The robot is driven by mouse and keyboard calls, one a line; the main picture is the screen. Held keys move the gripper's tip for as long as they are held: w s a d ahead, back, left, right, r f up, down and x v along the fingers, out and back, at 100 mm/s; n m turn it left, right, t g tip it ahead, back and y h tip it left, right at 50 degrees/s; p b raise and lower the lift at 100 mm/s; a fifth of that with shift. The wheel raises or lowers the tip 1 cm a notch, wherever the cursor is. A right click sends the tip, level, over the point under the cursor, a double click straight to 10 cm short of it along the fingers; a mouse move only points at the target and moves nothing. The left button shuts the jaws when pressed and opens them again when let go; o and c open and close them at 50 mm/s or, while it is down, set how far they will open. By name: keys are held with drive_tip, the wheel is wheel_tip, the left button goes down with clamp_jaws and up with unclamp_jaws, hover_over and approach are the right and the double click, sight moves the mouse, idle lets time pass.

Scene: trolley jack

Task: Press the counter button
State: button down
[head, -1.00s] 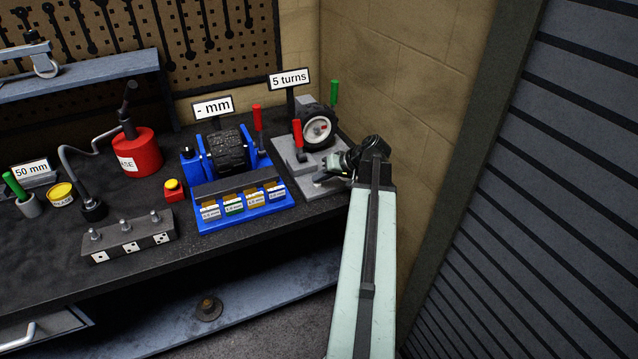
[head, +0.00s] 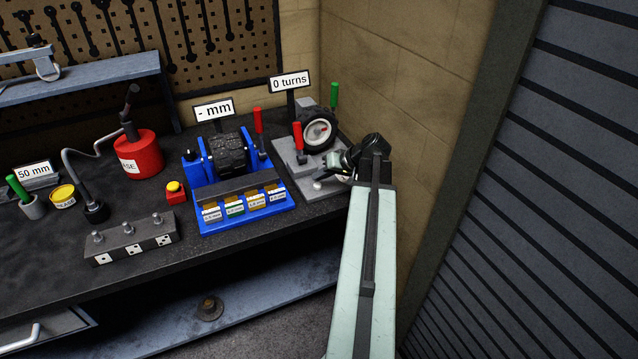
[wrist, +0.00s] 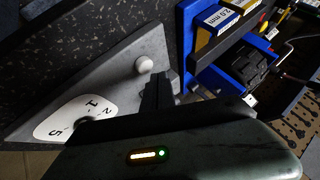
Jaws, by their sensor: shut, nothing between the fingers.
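The counter button is a small white round knob (wrist: 144,64) on the grey base plate (wrist: 105,75), next to a white dial marked with numbers (wrist: 75,120). In the head view the white button (head: 317,186) shows at the front of the grey stand (head: 308,168). The sign (head: 290,84) behind it reads "0 turns". My gripper (head: 326,172) is shut and empty just above and beside the button. In the wrist view its dark fingers (wrist: 158,88) are close to the button, with a small visible gap between them in the picture.
A wheel (head: 318,131) with red and green levers stands behind on the grey stand. A blue fixture (head: 240,215) with a tyre and labelled slots is to the left. The wall (head: 420,100) rises close on the right. A red grease can (head: 138,155) stands further left.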

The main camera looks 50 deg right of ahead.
sight(320, 185)
wheel_tip(320, 185, up, 5)
drive_tip(key=p, duration=0.5)
drive_tip(key=shift+r, duration=0.1)
idle(0.7)
